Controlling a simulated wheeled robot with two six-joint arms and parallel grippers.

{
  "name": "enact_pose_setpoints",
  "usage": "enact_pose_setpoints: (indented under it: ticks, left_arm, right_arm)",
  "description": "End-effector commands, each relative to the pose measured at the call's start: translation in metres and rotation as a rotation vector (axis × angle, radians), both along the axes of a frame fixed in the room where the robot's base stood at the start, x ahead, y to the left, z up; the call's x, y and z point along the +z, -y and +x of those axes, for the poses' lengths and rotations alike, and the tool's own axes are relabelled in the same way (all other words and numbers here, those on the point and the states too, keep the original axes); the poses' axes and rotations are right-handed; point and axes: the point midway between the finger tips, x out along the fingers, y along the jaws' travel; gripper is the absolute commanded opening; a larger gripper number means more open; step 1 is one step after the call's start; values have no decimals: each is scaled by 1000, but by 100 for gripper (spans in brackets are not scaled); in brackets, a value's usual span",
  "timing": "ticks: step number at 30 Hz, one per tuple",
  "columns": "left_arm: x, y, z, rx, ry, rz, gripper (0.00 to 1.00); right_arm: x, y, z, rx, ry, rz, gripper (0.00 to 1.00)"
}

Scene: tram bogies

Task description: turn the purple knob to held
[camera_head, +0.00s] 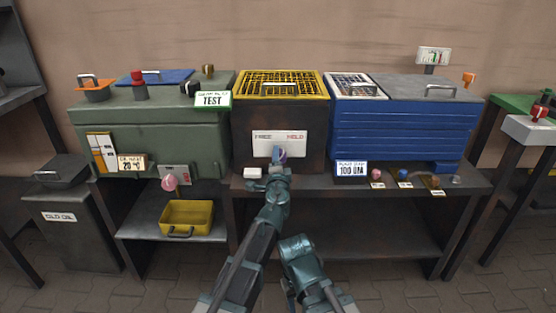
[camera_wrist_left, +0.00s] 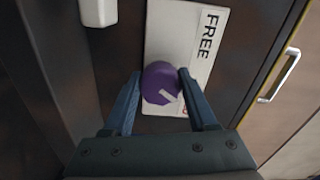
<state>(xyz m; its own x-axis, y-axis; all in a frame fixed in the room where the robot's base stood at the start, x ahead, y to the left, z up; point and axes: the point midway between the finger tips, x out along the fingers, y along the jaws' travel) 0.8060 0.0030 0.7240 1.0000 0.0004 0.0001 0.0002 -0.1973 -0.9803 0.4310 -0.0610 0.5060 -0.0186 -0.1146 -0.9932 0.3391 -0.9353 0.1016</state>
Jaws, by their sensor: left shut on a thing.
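The purple knob (camera_head: 283,155) sits on a white plate (camera_head: 290,137) on the dark middle cabinet, below the printed words FREE and HELD. My left gripper (camera_head: 279,160) reaches up to the knob from below and hides part of it. In the left wrist view the round knob (camera_wrist_left: 160,82) lies between the two fingers of my left gripper (camera_wrist_left: 158,76), which is shut on it. A white mark on the knob points to the lower right in that view, towards the HELD end of the plate. The word HELD is mostly hidden behind a finger there.
A yellow grate (camera_head: 282,84) tops the middle cabinet. A green cabinet (camera_head: 145,135) stands left and a blue ribbed box (camera_head: 400,130) right. A pink knob (camera_head: 170,183) and a yellow bin (camera_head: 187,216) are lower left. Small knobs line the bench front at right.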

Motion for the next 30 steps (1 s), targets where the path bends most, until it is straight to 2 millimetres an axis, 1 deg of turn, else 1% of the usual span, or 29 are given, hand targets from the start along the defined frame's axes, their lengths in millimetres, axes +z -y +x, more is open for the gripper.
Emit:
enact_pose_setpoints:
  ticks: [9, 25, 26, 30]
  left_arm:
    - [0, 0, -1, -2, 0, 106, 2]
    - [0, 1, -1, -2, 0, 129, 2]
    - [0, 1, -1, -2, 0, 129, 60]
    - [0, 1, -1, -2, 0, 128, 85]
  right_arm:
    - [0, 0, 0, 0, 0, 0, 50]
    - [0, 0, 0, 0, 0, 0, 50]
    - [0, 0, 0, 0, 0, 0, 50]
    - [0, 0, 0, 0, 0, 0, 50]
